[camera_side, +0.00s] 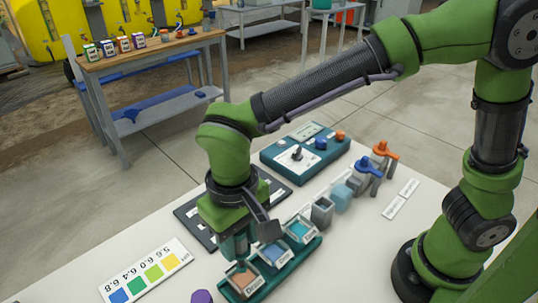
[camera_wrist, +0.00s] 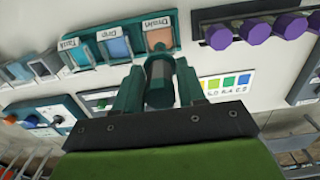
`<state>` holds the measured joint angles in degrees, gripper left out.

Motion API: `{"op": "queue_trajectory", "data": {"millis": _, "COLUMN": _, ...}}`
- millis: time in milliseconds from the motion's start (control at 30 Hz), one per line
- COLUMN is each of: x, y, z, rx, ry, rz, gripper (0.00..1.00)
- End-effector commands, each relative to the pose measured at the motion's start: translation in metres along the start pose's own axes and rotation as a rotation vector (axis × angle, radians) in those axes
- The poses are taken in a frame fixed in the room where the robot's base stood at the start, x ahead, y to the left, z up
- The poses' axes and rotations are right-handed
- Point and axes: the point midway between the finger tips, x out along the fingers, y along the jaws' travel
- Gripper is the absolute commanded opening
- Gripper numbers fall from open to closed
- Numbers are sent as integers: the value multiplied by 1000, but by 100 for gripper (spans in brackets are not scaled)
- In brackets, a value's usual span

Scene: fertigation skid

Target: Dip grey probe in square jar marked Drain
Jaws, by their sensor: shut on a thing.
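My gripper (camera_side: 240,250) points down over the front end of a teal rack (camera_side: 312,248). In the wrist view its two teal fingers (camera_wrist: 159,88) are shut on the grey probe (camera_wrist: 158,82). The square jar marked Drain (camera_side: 243,279) holds orange-brown liquid; it also shows in the wrist view (camera_wrist: 160,38), just beyond the probe's far end. Beside it in the rack stand the blue jar marked Drip (camera_side: 271,254) and the jar marked Tank (camera_side: 299,231). The fingers hide most of the probe in the side view. I cannot tell whether its tip is inside the Drain jar.
A colour chart (camera_side: 147,274) lies left of the rack. Purple-capped items (camera_wrist: 254,32) stand near the Drain end. Behind the rack are a grey square cup (camera_side: 322,212), blue and orange valves (camera_side: 384,150) and a teal control box (camera_side: 305,152).

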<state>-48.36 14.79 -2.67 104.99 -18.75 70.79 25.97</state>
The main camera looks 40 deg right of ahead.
Motion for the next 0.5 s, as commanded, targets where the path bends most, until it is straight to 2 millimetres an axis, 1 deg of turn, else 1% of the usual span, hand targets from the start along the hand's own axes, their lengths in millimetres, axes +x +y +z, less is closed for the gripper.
{"op": "queue_trajectory", "data": {"millis": 100, "x": 13, "y": 0, "z": 0, "rx": -1, "ry": -1, "rz": 2, "gripper": 6}}
{"op": "queue_trajectory", "data": {"millis": 500, "x": 51, "y": 0, "z": 0, "rx": -1, "ry": -1, "rz": 1, "gripper": 6}}
